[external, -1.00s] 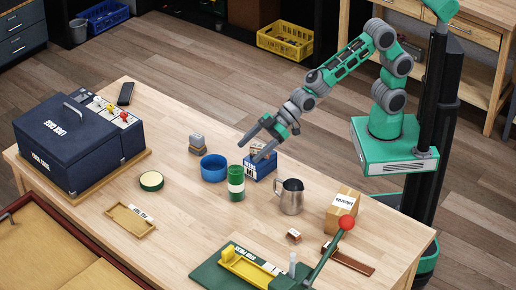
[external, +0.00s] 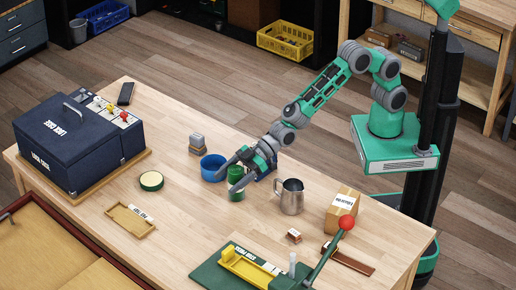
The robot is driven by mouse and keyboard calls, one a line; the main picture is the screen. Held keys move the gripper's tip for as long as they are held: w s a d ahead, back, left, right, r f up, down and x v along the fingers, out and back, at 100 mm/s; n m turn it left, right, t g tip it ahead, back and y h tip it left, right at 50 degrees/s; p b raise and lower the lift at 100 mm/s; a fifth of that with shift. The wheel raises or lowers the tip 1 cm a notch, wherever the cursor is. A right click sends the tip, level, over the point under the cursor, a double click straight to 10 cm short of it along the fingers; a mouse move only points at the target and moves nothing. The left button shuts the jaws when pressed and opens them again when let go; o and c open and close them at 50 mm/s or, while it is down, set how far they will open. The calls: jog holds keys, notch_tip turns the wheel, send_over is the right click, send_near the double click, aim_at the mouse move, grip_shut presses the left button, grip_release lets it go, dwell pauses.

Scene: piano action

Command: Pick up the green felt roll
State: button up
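A green upright cylinder with a pale band, which looks like the green felt roll (external: 237,196), stands on the wooden table. My gripper (external: 225,183) is at its upper part with the fingers spread apart, and it hides much of the roll. One finger is on the far left side, the other crosses in front of the roll in the picture. I cannot tell whether the fingers touch it. The roll stands upright on the table.
A blue ring-shaped bowl (external: 211,168) sits close behind the roll. A metal jug (external: 291,198) and a cardboard box (external: 341,210) stand to the right. A flat green-rimmed disc (external: 151,181) lies left. The table (external: 190,215) is clear in front of the roll.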

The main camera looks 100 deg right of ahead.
jog(key=c, duration=1.3)
jog(key=shift+c, duration=0.6)
jog(key=shift+r, duration=0.15)
